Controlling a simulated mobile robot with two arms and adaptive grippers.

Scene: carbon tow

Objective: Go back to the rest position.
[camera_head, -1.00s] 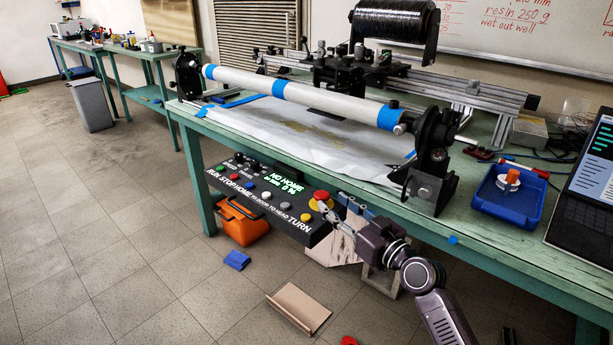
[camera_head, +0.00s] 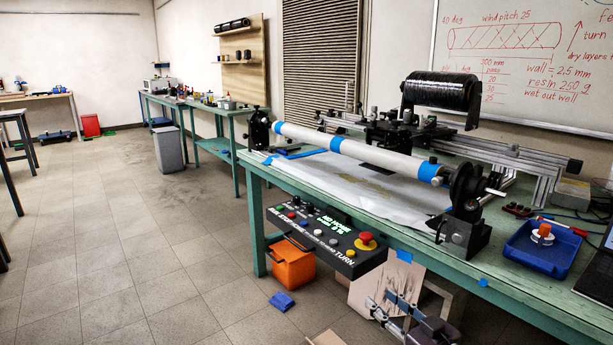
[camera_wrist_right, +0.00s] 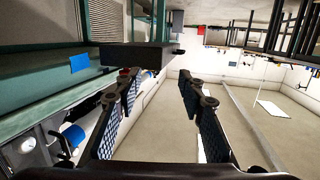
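My right gripper (camera_head: 379,300) is at the bottom of the head view, low in front of the bench and below the control panel. In the right wrist view my right gripper (camera_wrist_right: 160,88) has its two fingers spread apart with nothing between them. The control panel (camera_head: 325,240) hangs under the bench's front edge, with a lit green display, coloured buttons and a red knob (camera_head: 366,238) on a yellow base. The gripper is apart from the panel. My left gripper is not in view.
The green bench (camera_head: 530,293) carries a white tube (camera_head: 350,149) with blue bands, a black spool (camera_head: 440,91) and a blue tray (camera_head: 565,255). An orange box (camera_head: 292,265) and a blue piece (camera_head: 281,301) are on the floor. The floor at left is mostly clear.

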